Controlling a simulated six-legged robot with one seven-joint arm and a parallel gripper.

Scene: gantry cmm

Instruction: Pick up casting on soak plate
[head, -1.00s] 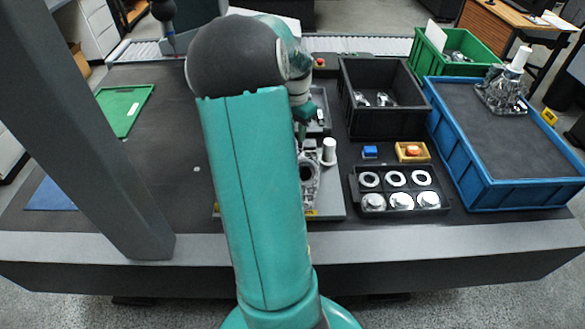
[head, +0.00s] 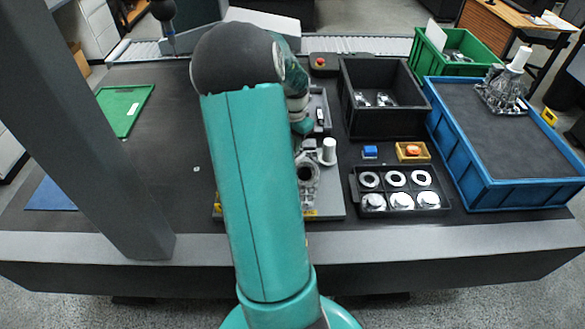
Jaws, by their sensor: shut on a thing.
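The casting (head: 308,172) is a grey metal part with a dark round bore and a white upright cylinder (head: 329,151) at its right. It is on the grey soak plate (head: 332,208) at the middle of the bench, partly hidden by my arm. My gripper (head: 301,141) is low at the back of the casting, at the end of my teal wrist. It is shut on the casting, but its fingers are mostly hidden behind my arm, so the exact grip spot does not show. I cannot tell whether the casting is clear of the plate.
Behind are a black bin (head: 385,126) and a blue crate (head: 505,194) with another casting (head: 497,90). A grey column (head: 85,130) stands left.

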